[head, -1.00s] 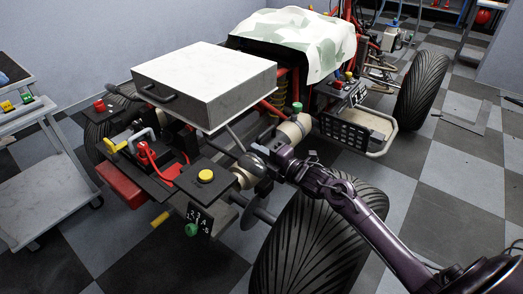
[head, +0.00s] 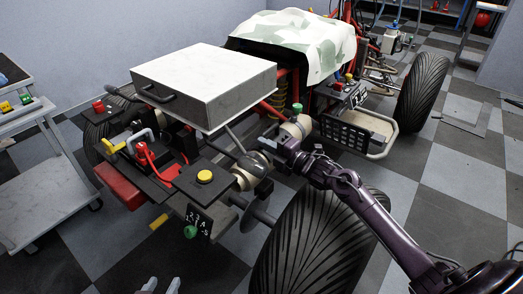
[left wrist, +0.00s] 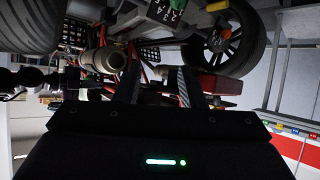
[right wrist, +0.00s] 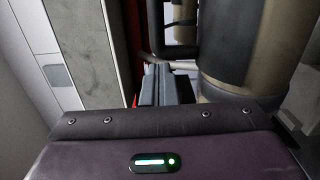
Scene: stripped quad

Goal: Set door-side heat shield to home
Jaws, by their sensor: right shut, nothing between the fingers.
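My right gripper (head: 266,146) is shut and empty beside the near end of the vehicle, close to a tan cylinder with dark bands (head: 291,131). In the right wrist view the closed fingers (right wrist: 163,82) point at a gap between a pale panel (right wrist: 88,45) and the tan cylinder (right wrist: 274,45). Dark tubing lies just beyond the fingertips. I cannot tell for sure which part is the door-side heat shield. My left gripper (head: 161,286) shows only its fingertips at the bottom edge. Its fingers (left wrist: 158,84) are apart and empty in the left wrist view.
A white box with a handle (head: 200,80) sits on the frame. A yellow button (head: 204,177), red lever (head: 146,154) and green knob (head: 190,232) are at the near end. A large tyre (head: 318,245) stands below my right arm.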

